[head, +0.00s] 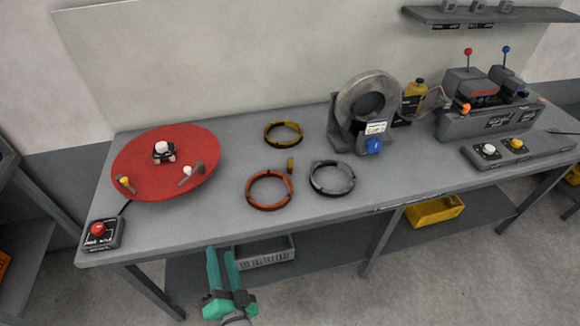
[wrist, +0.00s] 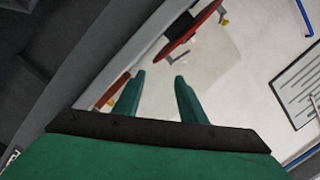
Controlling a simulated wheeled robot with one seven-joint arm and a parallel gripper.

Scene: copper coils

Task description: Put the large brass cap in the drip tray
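I cannot pick out the large brass cap for certain. A small brass-coloured piece (head: 290,165) stands on the bench beside the orange coil, too small to identify. No drip tray is clearly recognisable; a grey crate (head: 264,251) and a yellow bin (head: 434,211) sit on the lower shelf. My gripper (head: 222,252) is in front of the bench's front edge, left of the middle, partly over the view of the grey crate. Its two green fingers are apart with nothing between them, as the wrist view (wrist: 158,77) also shows.
The grey bench (head: 225,215) holds a red disc (head: 135,165), a red-button box (head: 101,234), an orange coil (head: 268,204), a yellow coil (head: 283,143), a grey coil (head: 332,191), a round grey machine (head: 347,98) and a lever unit (head: 480,121). The bench's front strip is mostly clear.

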